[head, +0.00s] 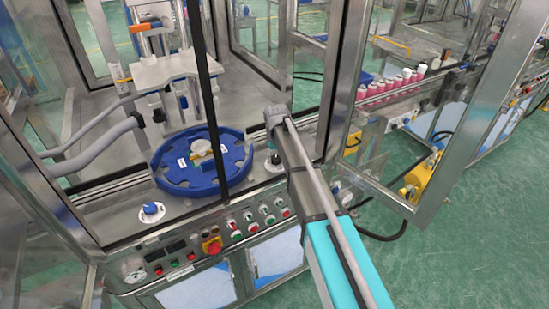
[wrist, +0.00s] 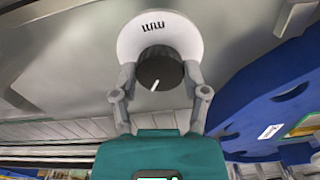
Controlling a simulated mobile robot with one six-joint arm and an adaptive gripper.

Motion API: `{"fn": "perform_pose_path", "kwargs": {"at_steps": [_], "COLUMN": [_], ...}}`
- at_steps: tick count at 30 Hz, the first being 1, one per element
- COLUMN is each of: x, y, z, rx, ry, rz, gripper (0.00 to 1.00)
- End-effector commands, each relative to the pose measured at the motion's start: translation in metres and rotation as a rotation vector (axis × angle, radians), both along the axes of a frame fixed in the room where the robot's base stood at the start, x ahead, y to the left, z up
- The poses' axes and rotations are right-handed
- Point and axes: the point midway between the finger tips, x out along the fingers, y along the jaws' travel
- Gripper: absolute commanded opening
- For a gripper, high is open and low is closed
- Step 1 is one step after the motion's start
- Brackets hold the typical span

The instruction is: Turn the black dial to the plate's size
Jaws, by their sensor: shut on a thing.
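In the wrist view, a black dial (wrist: 160,66) with a white pointer line sits on a round white backing (wrist: 133,42) with dark printed marks near its far edge. The pointer line shows on the near side of the dial, slanting slightly left. My gripper (wrist: 159,76) has one grey finger on each side of the dial and is shut on it. In the head view, my gripper (head: 274,148) points down at the deck, just right of the blue wheel. I cannot read any size on a plate.
The blue notched wheel (head: 165,179) lies close beside my gripper; it also shows in the wrist view (wrist: 262,100). A blue knob (head: 151,209) stands at the deck's front left. Metal frame posts (head: 345,75) rise near my arm. Buttons (head: 237,236) line the front panel.

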Motion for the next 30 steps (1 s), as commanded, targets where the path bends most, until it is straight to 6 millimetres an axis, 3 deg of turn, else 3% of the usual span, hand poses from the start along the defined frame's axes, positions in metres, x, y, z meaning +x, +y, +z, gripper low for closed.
{"fn": "perform_pose_path", "kwargs": {"at_steps": [12,28,29,30], "x": [-0.0040,-0.0038,-0.0038,-0.0038], "y": [-0.0001,0.0003,0.0003,0.0003], "z": [-0.0002,-0.0001,-0.0001,-0.0001], "rx": [-0.001,-0.001,-0.001,-0.001], "ry": [0.008,0.008,0.008,0.008], "rz": [-0.241,-0.273,-0.273,-0.273], "gripper": [0.11,0.11,0.60,0.68]}}
